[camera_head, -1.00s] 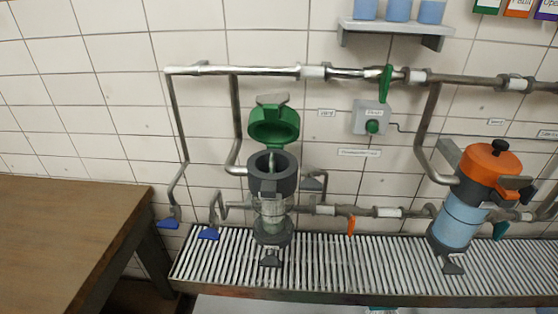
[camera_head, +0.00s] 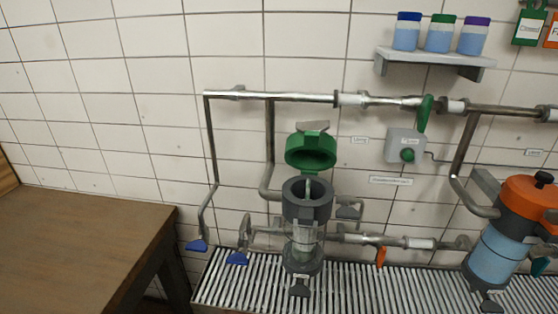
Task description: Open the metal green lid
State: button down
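The green lid (camera_head: 311,151) belongs to a clear-walled vessel (camera_head: 304,236) with a dark grey collar (camera_head: 307,207). The lid stands swung up and back above the collar, with its hollow underside facing me. A grey tab shows at the lid's top. The collar's mouth is uncovered, and a thin pale rod shows inside it. My gripper is not in view, so its distance from the lid cannot be seen.
The vessel stands on a slatted metal grate (camera_head: 350,287) beside a similar orange-lidded vessel (camera_head: 500,250). Pipes (camera_head: 300,97) run along the tiled wall. A wooden table (camera_head: 80,240) is at left. A shelf (camera_head: 435,61) holds three jars. A grey button box (camera_head: 405,146) is on the wall.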

aim_at(312, 152)
jog(key=i+j+u, duration=0.15)
jog(key=j, duration=0.25)
jog(key=j+u, duration=0.1)
jog(key=j, duration=0.3)
jog(key=i+j+u, duration=0.15)
jog(key=j, duration=0.2)
